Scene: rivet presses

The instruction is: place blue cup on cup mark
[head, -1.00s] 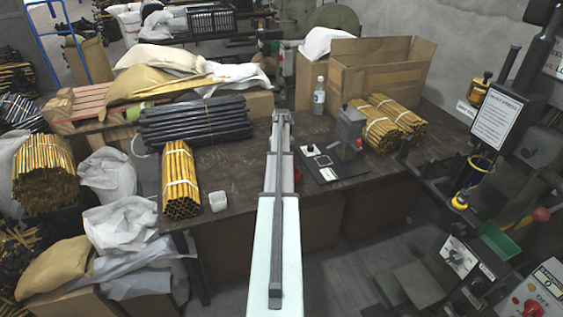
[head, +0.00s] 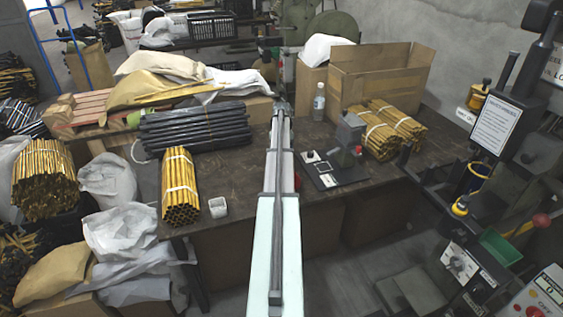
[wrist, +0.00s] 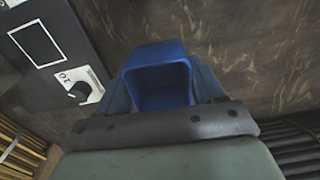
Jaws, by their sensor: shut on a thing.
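The blue cup (wrist: 158,56) is in the middle of the wrist view, its open side facing the camera. My gripper (wrist: 161,82) is shut on it, with a finger along each side. The cup appears above the dark table top, but its height is unclear. A dark plate at the left of the wrist view bears a white-outlined square (wrist: 39,46), apart from the cup; I cannot tell whether this is the cup mark. In the head view, my arm hides the cup and gripper.
The dark plate carries a small press (head: 349,133) on the table (head: 240,170). Golden tube bundles (head: 385,130), a bottle (head: 319,101) and a cardboard box (head: 382,80) stand behind. Black tubes (head: 194,125), another golden bundle (head: 180,185) and a small white box (head: 217,207) are left of my arm.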

